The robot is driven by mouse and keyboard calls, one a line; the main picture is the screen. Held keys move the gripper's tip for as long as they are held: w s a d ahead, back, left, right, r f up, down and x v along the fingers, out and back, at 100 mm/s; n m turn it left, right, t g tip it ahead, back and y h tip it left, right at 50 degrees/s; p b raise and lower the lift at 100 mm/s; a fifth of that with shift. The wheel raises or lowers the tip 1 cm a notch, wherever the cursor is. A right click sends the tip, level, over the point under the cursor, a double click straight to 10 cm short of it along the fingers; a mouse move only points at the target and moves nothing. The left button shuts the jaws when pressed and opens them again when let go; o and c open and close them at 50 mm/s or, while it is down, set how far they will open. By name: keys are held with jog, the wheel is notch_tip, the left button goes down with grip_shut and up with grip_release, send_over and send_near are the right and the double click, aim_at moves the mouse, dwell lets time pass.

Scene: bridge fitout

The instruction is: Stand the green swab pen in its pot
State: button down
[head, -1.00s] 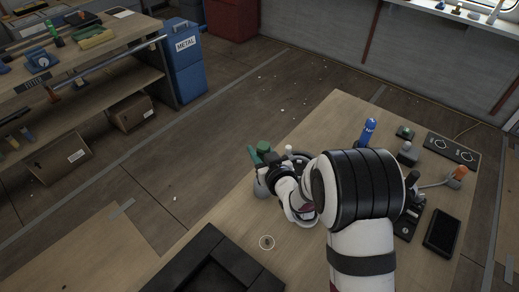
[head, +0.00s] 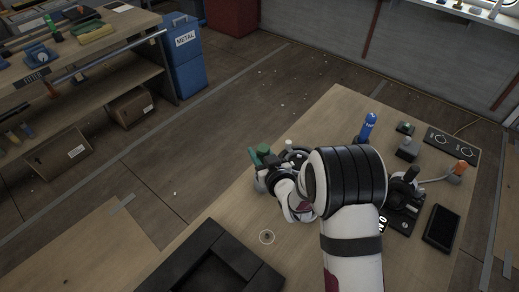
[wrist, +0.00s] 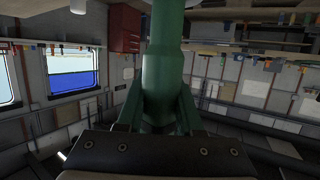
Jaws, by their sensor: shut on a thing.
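The green swab pen (wrist: 162,70) stands upright in the wrist view, large and close, between dark green finger-like parts. My gripper (wrist: 157,122) is shut on it. In the head view the gripper (head: 265,160) is at the left edge of the wooden table, and green shows at its tip. The arm hides much of that area. A grey rounded object (head: 259,186) shows just below the gripper; I cannot tell whether it is the pot or whether the pen touches it.
On the table (head: 225,225) are a blue bottle (head: 367,127), a two-dial panel (head: 451,145), a black flat device (head: 442,228), an orange-topped item (head: 458,170) and a small white ring (head: 267,237). A black tray (head: 215,262) lies at the front. Blue metal bin (head: 185,62) stands off-table.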

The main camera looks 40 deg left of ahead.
jog(key=shift+f, duration=1)
jog(key=shift+f, duration=0.1)
jog(key=shift+c, duration=2.4)
grip_release()
jog(key=v, duration=1.5)
jog(key=shift+d, duration=0.35)
jog(key=shift+s, duration=0.1)
